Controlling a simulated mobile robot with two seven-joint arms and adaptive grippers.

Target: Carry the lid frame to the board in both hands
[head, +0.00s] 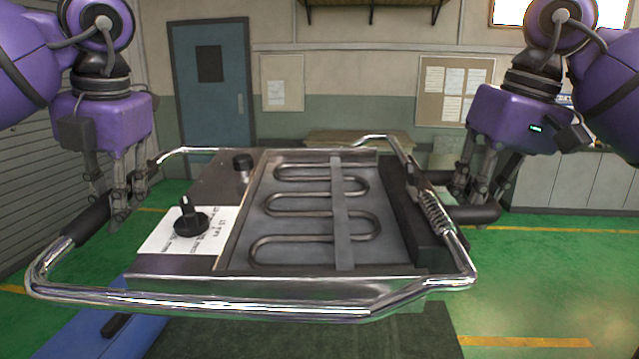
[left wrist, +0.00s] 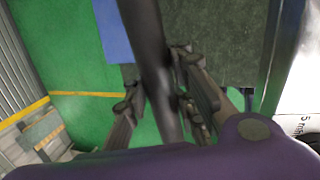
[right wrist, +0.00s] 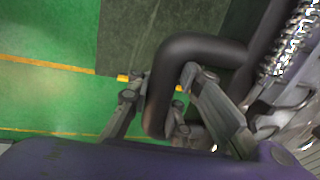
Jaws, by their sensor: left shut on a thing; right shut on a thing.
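The lid frame (head: 190,306) is a chrome tube frame around a panel with a winding heating element (head: 318,215), two black knobs and a white label. It is held up in the air, roughly level, in front of me. My left gripper (head: 122,200) is shut on the black grip at the frame's left side; the grip also shows between the fingers in the left wrist view (left wrist: 155,70). My right gripper (head: 470,195) is shut on the black handle at the right side, which shows bent between the fingers in the right wrist view (right wrist: 185,55). I cannot make out the board.
A dark mat (head: 300,335) and a blue surface (head: 85,325) lie below the frame. Green floor with yellow lines (head: 550,280) is open at right. A wooden bench (head: 355,138) and a blue door (head: 210,100) stand at the back, with pale cabinets (head: 560,180) at right.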

